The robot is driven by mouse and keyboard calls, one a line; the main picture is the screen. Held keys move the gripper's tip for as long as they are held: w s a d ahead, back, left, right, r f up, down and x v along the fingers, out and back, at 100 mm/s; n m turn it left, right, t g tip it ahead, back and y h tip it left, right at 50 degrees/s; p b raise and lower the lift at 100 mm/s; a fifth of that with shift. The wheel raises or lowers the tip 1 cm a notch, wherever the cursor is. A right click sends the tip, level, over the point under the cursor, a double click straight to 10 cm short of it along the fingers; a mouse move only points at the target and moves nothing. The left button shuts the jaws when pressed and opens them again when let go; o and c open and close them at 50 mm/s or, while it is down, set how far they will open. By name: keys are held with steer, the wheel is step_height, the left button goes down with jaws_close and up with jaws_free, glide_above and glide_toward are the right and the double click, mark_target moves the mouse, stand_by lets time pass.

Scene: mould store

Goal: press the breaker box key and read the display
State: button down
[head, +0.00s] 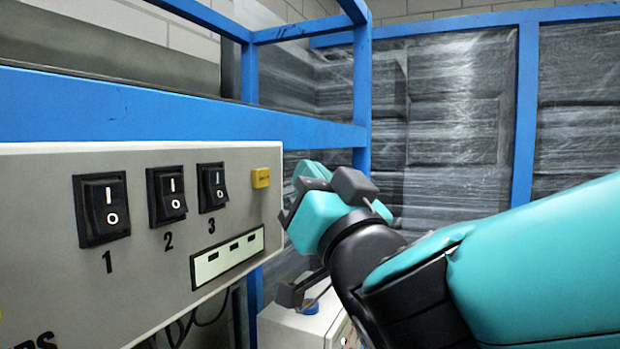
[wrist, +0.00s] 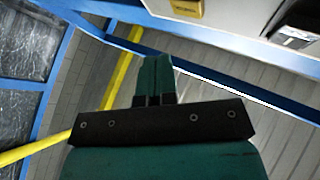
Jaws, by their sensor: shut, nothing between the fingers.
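The breaker box (head: 150,260) is a light grey panel on the left of the head view. Its small yellow key (head: 261,178) is at the upper right corner and also shows at the top of the wrist view (wrist: 187,8). The pale display (head: 228,257) below it shows three short dark dashes. My gripper (head: 309,170) is just right of the key in the head view, apart from it. In the wrist view its teal fingers (wrist: 154,62) are together and empty, with the key above and right of the tips. Contact is not seen.
Black rocker switches 1 (head: 102,209), 2 (head: 167,196) and 3 (head: 212,187) sit left of the key. A blue frame (head: 150,116) runs above the panel. A white box (head: 300,325) with a blue-topped part stands below my gripper. Plastic-wrapped stacks (head: 455,120) fill the back.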

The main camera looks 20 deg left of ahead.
steer(key=shift+w+a, duration=0.1)
steer(key=shift+a, duration=1.2)
steer(key=shift+a+b, duration=0.1)
steer(key=shift+b, duration=0.2)
stand_by(0.8)
steer(key=shift+a, duration=0.3)
steer(key=shift+a+b, duration=0.35)
stand_by(0.5)
steer(key=shift+w+d, duration=0.1)
steer(key=shift+d+b, duration=0.45)
steer(key=shift+d, duration=0.2)
steer(key=shift+s+d+b, duration=0.15)
steer(key=shift+d+b, duration=0.1)
steer(key=shift+d, duration=1.05)
steer(key=shift+s+d+b, duration=0.15)
steer(key=shift+d+b, duration=0.1)
steer(key=shift+d, duration=1)
